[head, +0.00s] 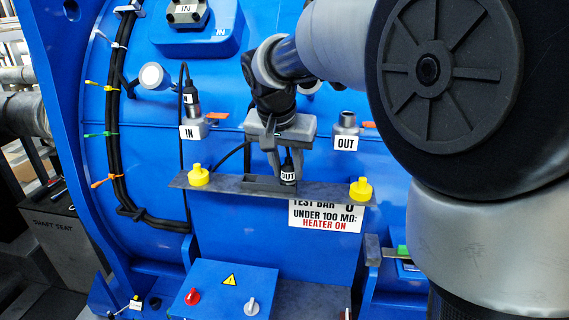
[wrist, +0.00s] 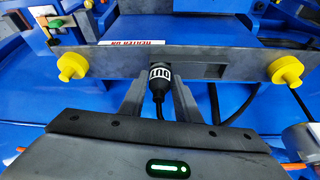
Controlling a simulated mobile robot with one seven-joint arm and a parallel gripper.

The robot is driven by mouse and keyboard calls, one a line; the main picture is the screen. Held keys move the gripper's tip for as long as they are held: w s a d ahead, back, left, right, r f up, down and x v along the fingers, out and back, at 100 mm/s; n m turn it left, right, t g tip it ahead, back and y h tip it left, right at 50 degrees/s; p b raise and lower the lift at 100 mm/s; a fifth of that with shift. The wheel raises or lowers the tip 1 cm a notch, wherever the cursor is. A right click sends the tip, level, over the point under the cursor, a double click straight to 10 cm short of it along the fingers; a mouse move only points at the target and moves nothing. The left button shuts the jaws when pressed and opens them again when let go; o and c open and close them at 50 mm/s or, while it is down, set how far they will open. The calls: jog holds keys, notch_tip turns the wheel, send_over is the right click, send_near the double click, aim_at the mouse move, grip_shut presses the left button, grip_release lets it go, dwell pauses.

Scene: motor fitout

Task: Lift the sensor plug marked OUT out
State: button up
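The black sensor plug marked OUT (head: 288,172) stands upright at the middle of the grey test bar (head: 235,187), its lower end hidden by the bar. In the wrist view the plug (wrist: 160,78) sits between the two fingers of my gripper (wrist: 160,92), its cable running back toward the gripper body. The fingers are close on both sides of it; whether they touch it cannot be told. In the head view my gripper (head: 279,160) reaches down at the plug from above. The bar's yellow knobs (head: 198,175) (head: 361,190) are at its ends.
The OUT sensor socket (head: 346,124) on the blue motor is to the right, with no plug on it. The IN plug (head: 191,101) stands on its IN mount at left. A blue switch box (head: 224,291) is below the bar. A cable loops beside my gripper.

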jog(key=c, duration=0.4)
jog(key=shift+r, duration=0.1)
jog(key=shift+c, duration=0.2)
notch_tip(320, 180, up, 10)
jog(key=shift+f, duration=0.1)
